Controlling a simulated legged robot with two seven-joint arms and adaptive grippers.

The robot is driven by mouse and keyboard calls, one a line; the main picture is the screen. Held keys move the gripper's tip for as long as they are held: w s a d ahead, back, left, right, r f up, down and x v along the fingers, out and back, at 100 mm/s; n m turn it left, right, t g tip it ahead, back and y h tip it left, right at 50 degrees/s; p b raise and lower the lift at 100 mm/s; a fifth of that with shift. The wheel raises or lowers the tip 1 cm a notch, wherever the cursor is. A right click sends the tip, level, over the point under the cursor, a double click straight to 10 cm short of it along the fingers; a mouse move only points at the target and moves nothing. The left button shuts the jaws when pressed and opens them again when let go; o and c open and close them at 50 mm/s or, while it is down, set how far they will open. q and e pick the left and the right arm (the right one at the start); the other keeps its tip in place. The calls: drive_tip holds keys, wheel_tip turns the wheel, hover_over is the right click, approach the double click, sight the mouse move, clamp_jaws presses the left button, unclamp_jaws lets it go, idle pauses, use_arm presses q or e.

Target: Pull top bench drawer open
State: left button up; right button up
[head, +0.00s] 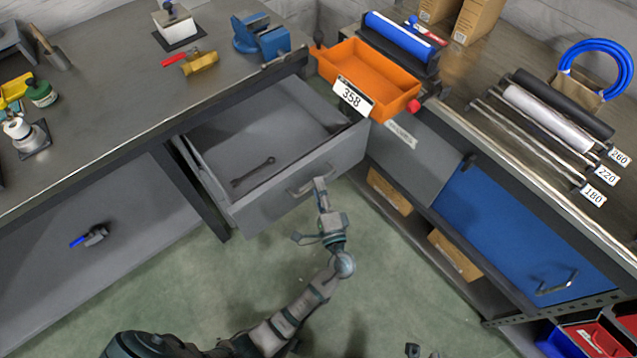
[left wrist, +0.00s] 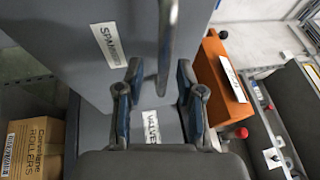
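The top bench drawer (head: 262,208) stands pulled well out under the left bench, with a wrench (head: 253,172) lying inside. Its bar handle (head: 310,180) is on the front panel. My left gripper (head: 320,187) is at the handle's right end. In the left wrist view, the left gripper (left wrist: 158,70) has its fingers apart, with the handle bar (left wrist: 167,45) between them and gaps visible on both sides. The drawer front (left wrist: 85,45) there bears a "SPANNERS" label. Small dark tips (head: 424,351) at the bottom edge may be my right gripper; its state is unclear.
An orange bin (head: 365,75) marked 358 overhangs the bench corner, just right of the drawer. A blue panel (head: 525,235) with a handle is on the right bench. A blue vise (head: 262,38) stands on the left bench. The green floor before the drawer is clear.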

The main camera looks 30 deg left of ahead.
use_arm(q)
drive_tip(key=v, duration=1)
drive_tip(key=shift+s+d, duration=0.15)
drive_tip(key=shift+d, duration=0.2)
drive_tip(key=shift+f, duration=0.15)
